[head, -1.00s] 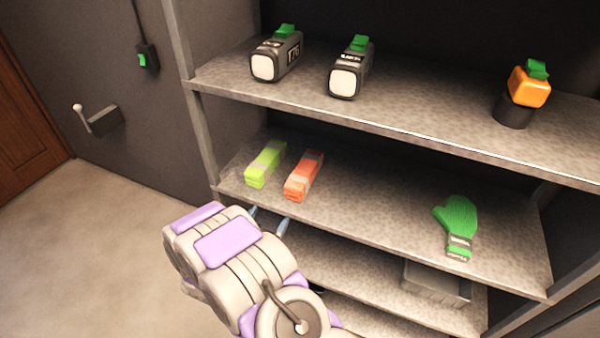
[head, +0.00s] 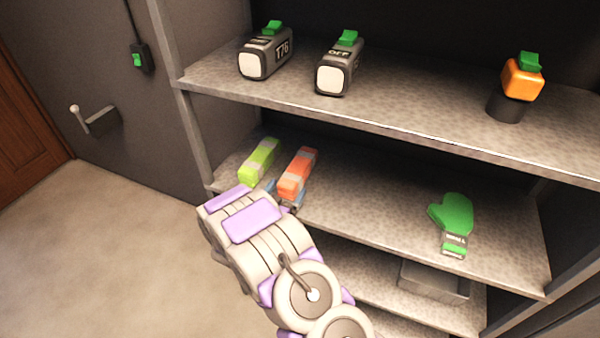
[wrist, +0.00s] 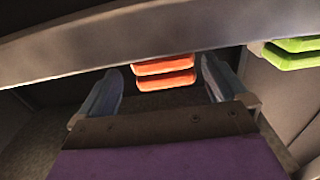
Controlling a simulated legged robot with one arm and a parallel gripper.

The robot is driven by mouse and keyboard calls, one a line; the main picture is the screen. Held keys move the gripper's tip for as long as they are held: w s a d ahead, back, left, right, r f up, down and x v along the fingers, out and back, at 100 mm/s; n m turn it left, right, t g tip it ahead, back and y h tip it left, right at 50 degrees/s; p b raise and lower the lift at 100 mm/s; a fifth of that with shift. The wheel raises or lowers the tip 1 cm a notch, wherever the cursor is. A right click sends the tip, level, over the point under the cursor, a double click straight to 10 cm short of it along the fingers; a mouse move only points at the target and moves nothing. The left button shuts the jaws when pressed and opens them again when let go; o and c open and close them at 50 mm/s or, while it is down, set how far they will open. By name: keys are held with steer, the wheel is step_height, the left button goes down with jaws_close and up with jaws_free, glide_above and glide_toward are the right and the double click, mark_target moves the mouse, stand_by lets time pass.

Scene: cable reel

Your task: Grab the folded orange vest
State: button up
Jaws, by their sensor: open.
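The folded orange vest (head: 298,172) lies on the middle shelf, with a pale grey band across it. In the wrist view the orange vest (wrist: 165,74) shows as stacked folds between and beyond my two fingers. My gripper (head: 281,192) is at the shelf's front edge, at the near end of the vest. In the wrist view my gripper (wrist: 162,85) is open, with one finger to each side of the vest and nothing held. I cannot tell whether a finger touches the vest.
A folded yellow-green vest (head: 260,162) lies just left of the orange one. A green glove (head: 454,222) lies further right on the middle shelf (head: 370,205). The upper shelf (head: 420,112) overhangs it, and a grey bin (head: 436,282) sits below.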

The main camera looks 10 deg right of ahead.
mark_target(292, 179)
steer(key=shift+w+d, duration=0.2)
steer(key=shift+w, duration=0.1)
steer(key=shift+w+a, duration=0.2)
steer(key=shift+w, duration=0.35)
steer(key=x, duration=0.4)
steer(key=shift+s+d+b, duration=0.15)
steer(key=shift+b, duration=0.25)
steer(key=shift+d, duration=0.4)
steer(key=shift+a, duration=0.75)
steer(key=c, duration=0.6)
steer(key=shift+d, duration=0.5)
steer(key=c, duration=0.6)
